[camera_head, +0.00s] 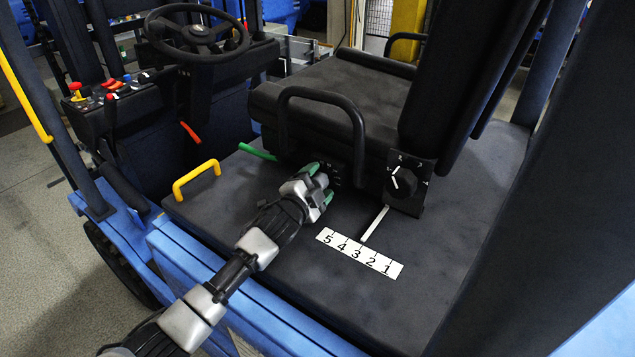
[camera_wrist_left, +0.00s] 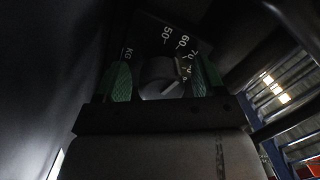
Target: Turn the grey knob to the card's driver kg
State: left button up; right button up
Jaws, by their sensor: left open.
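The grey knob (camera_wrist_left: 158,76) is in the left wrist view, on a dark dial plate (camera_wrist_left: 150,35) marked KG with white numbers; 50, 60 and 70 are readable. A pale mark shows on the knob's lower right; the exact reading is unclear. My left gripper (camera_head: 318,184) is open at the side of the seat base, its green fingers on either side of the knob. I cannot tell whether they touch it. In the head view the gripper mostly hides this knob. I cannot make out a card with a driver's weight. My right gripper is not in view.
A black knob (camera_head: 402,184) with a white pointer is right of the gripper. A white 5-to-1 scale strip (camera_head: 359,252) lies on the deck (camera_head: 300,285). A black armrest loop (camera_head: 322,98) rises above the gripper. A yellow handle (camera_head: 196,177) stands to the left.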

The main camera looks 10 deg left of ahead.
pick_arm(q)
jog(key=c, duration=0.9)
